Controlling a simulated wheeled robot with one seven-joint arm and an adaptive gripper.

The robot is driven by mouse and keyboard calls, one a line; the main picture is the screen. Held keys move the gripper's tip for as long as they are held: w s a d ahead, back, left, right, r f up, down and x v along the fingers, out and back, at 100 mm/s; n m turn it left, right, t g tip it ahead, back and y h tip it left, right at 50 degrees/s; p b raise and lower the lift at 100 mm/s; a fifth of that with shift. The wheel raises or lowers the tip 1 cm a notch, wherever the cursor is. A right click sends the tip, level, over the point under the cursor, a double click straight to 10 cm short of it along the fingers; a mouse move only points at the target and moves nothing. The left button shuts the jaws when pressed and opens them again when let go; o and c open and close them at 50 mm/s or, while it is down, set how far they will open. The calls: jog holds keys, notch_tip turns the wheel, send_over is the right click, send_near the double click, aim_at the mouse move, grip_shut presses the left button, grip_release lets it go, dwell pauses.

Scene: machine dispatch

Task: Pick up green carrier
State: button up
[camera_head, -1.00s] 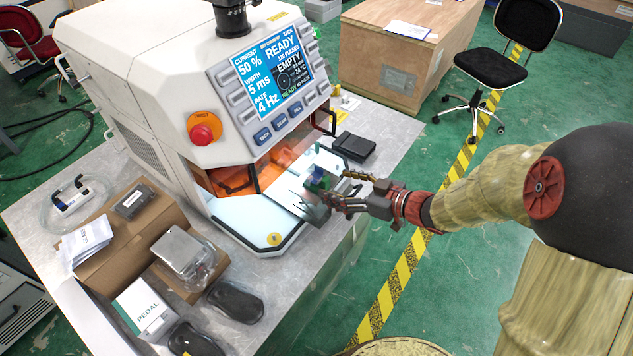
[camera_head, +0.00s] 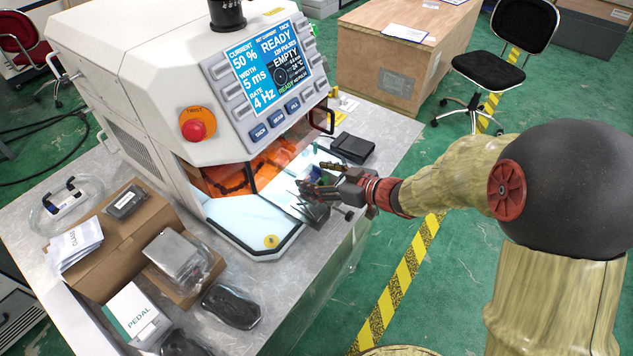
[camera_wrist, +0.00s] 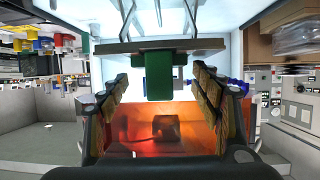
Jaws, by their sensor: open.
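The green carrier (camera_wrist: 158,78) shows in the wrist view as a green block against the edge of a grey metal plate (camera_wrist: 150,47). My gripper (camera_wrist: 160,90) is open, with one finger on either side of the green block and a visible gap on both sides. In the head view my gripper (camera_head: 318,181) is at the front opening of the white machine (camera_head: 150,70). There its fingers hide the green carrier, and a dark plate (camera_head: 312,213) shows just below them.
The machine's orange window (camera_head: 275,165) is close behind the gripper. A black box (camera_head: 353,147) lies to the right on the grey table (camera_head: 395,130). Boxes and a black pedal (camera_head: 232,304) are at the front left.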

jog(key=c, duration=1.4)
jog(key=shift+r, duration=0.1)
